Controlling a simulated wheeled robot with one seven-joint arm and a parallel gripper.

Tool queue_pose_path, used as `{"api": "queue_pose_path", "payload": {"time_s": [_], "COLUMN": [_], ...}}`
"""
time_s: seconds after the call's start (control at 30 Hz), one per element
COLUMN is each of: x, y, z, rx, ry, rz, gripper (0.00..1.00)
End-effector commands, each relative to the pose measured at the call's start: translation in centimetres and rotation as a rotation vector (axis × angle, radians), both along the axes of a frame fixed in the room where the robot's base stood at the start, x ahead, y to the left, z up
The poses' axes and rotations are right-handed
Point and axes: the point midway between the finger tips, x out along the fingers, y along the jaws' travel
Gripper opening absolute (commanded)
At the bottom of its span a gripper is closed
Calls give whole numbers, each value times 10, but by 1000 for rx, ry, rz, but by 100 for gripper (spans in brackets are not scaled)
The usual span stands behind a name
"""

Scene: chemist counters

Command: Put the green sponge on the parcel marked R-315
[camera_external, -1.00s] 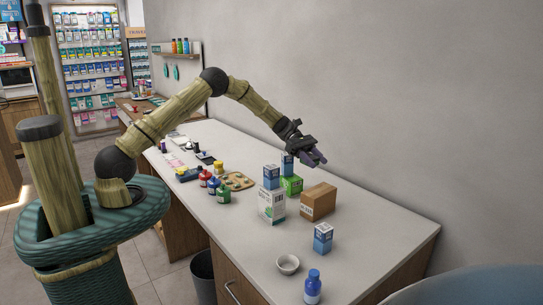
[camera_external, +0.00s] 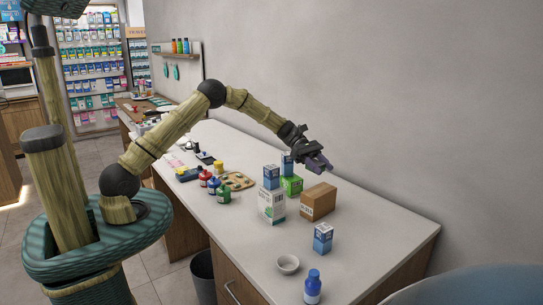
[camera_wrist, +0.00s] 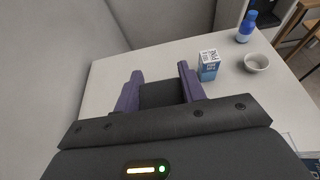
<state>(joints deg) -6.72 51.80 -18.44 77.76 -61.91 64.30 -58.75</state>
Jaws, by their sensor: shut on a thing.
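My gripper (camera_external: 320,165) is above the far side of the counter, over the boxes and near the wall. The parcel is not visible in the wrist view.
Left of the parcel are a green box (camera_external: 292,186), a white carton (camera_external: 271,206) and blue boxes (camera_external: 271,176). Nearer stand a blue-white box (camera_external: 322,238), a bowl (camera_external: 287,264) and a blue bottle (camera_external: 313,287). The wall (camera_external: 400,110) is close behind; the counter's right end is clear.

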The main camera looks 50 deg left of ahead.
Motion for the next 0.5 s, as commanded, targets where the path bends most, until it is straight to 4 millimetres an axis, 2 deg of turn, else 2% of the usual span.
{"api": "queue_pose_path", "payload": {"time_s": [0.1, 0.23, 0.5], "x": [-1, -1, 0], "y": [0, 0, 0], "z": [-23, -42, -47], "rx": [-1, -1, 0], "ry": [9, 4, 1], "rz": [0, 0, -1], "gripper": [15, 15, 15]}}
